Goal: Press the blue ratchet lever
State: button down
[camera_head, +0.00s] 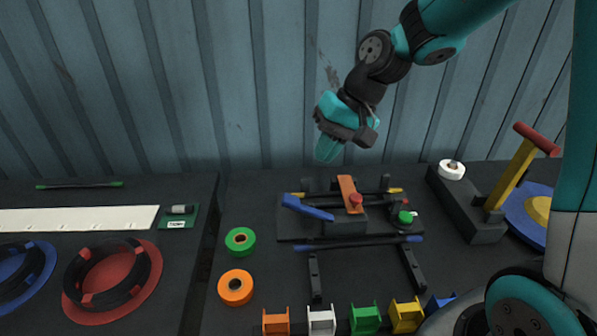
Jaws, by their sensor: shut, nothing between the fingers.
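The blue ratchet lever (307,207) is a flat blue bar sticking out to the left from a dark mechanism (345,226) in the middle of the bench. It slants down to the right. My gripper (328,150) hangs in the air above and behind the lever, near the corrugated wall. Its teal fingers point down and are shut, with nothing in them. It does not appear to touch the lever.
An orange bar (347,187) with a red knob (355,202) and a green knob (405,217) are beside the lever. A yellow handle (511,176) rises at the right. Green (240,241) and orange (235,288) rolls lie front left, with colored spools along the front.

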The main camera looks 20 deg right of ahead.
aim_at(287, 197)
jog(key=w+d, duration=0.1)
jog(key=w+d+m, duration=0.1)
jog(key=d, duration=0.1)
jog(key=shift+w+f+m, duration=0.2)
jog(key=shift+w+m, duration=0.1)
jog(key=shift+w, duration=0.05)
jog(key=p+x, duration=0.3)
jog(key=x, duration=1.1)
jog(key=shift+w+a+r, duration=0.1)
jog(key=shift+w+a, duration=0.05)
jog(key=shift+w, duration=0.05)
jog(key=shift+w+a+f+g+h, duration=0.15)
jog(key=shift+a+f+h, duration=0.3)
jog(key=shift+f+h, duration=0.2)
jog(key=shift+w+a+f+g+h, duration=0.1)
jog(key=shift+a+f+g+h, duration=0.1)
jog(key=shift+a+f+h, duration=0.5)
jog(key=shift+w+a+f+g+h, duration=0.2)
jog(key=shift+f+h, duration=0.25)
jog(key=shift+f, duration=0.35)
jog(key=shift+a, duration=0.1)
